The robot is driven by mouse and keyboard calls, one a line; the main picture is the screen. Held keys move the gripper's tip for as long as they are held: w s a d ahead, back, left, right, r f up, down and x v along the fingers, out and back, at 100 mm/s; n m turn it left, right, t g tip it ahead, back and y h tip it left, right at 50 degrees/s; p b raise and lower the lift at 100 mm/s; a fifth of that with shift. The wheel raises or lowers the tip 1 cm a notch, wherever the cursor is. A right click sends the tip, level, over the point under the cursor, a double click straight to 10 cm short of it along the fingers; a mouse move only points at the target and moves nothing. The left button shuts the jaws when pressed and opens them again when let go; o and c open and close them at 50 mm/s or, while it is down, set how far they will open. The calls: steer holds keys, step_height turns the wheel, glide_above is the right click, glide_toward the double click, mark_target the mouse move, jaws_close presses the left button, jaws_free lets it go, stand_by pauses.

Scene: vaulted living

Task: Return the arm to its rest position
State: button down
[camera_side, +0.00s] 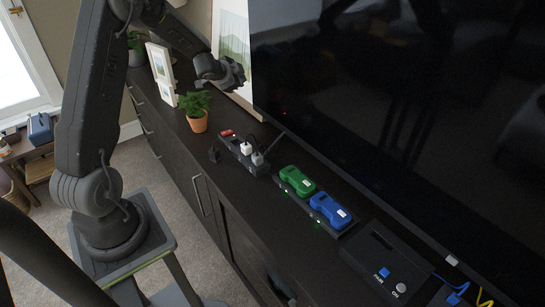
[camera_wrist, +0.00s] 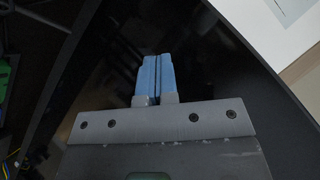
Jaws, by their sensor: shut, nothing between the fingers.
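My gripper (camera_side: 236,76) is at the end of my raised arm, above the back part of the dark cabinet near the left edge of the large black screen. In the wrist view my gripper (camera_wrist: 157,78) shows its two blue fingers side by side and closed, with nothing between them. The fingers are seen against a dark glossy surface. My arm stands on a grey stand beside the cabinet.
On the cabinet (camera_side: 215,172) stand a potted plant (camera_side: 197,121), a power strip with plugs (camera_side: 246,157), a green device (camera_side: 297,181), a blue device (camera_side: 330,211) and a black box with buttons (camera_side: 382,262). The screen (camera_side: 400,110) rises behind. Picture frames (camera_side: 161,73) stand at the far end.

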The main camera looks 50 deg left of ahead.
steer(key=s+d+r+n+g, duration=0.15)
steer(key=s+d+r, duration=0.25)
steer(key=d+r, duration=0.4)
steer(key=s+d+r+n+g, duration=0.1)
steer(key=s+d+r+n, duration=0.2)
steer(key=s+d+r, duration=0.45)
steer(key=s+d+f+g+h, duration=0.1)
steer(key=s+d+h, duration=0.3)
steer(key=s+d, duration=1.3)
steer(key=shift+d+f+n+g, duration=0.35)
steer(key=shift+d+g, duration=0.3)
